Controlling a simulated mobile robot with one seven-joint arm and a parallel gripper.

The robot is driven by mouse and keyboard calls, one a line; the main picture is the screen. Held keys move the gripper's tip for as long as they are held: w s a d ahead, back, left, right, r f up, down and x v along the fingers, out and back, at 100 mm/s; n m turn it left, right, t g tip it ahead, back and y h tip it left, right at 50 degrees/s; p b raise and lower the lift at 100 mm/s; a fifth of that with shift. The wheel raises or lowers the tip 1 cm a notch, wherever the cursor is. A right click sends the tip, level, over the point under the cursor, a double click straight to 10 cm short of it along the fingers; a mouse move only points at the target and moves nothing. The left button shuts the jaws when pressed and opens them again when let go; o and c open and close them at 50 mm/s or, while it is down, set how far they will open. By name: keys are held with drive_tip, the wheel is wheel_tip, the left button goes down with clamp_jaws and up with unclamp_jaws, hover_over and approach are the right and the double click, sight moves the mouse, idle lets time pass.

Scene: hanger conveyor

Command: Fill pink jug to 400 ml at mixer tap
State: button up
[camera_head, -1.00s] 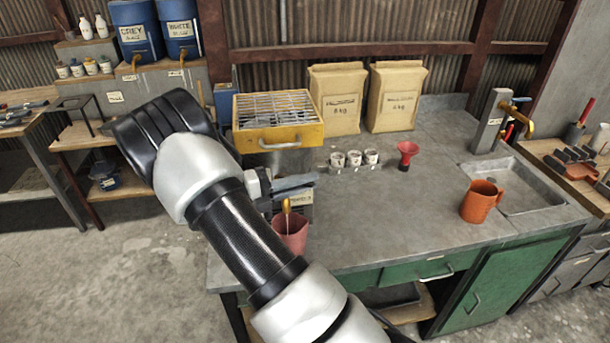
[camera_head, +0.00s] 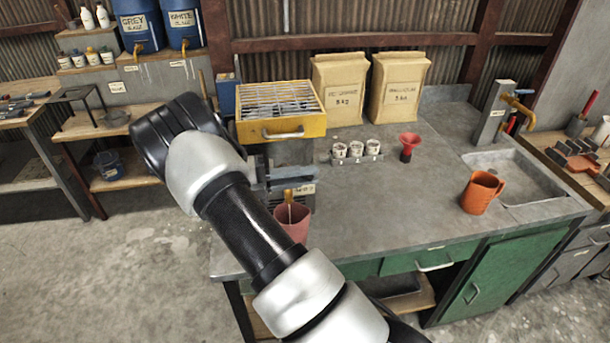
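A pink jug (camera_head: 291,224) is at the left front of the grey bench, partly hidden by my arm. A thin tan, stick-like piece (camera_head: 289,197) shows at its mouth; I cannot tell whether it is in or behind the jug. My gripper (camera_head: 286,178) shows only in part beside my forearm, as grey pieces above the jug. Its fingertips and any grip are unclear. A tap with a yellow spout (camera_head: 518,103) stands on a grey post behind the sink (camera_head: 535,175) at the right. The water level and jug marks are not readable.
An orange jug (camera_head: 482,193) stands left of the sink. A red funnel (camera_head: 409,145), small white cups (camera_head: 356,149), two paper sacks (camera_head: 340,90) and a yellow tray with a grille (camera_head: 300,128) are further back. The bench's middle front is clear.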

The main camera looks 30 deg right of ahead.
drive_tip(key=shift+o, duration=1.2)
drive_tip(key=b+v, duration=0.2)
drive_tip(key=v, duration=1.5)
drive_tip(key=shift+a+b, duration=0.25)
drive_tip(key=shift+b, duration=0.1)
drive_tip(key=shift+w, duration=0.1)
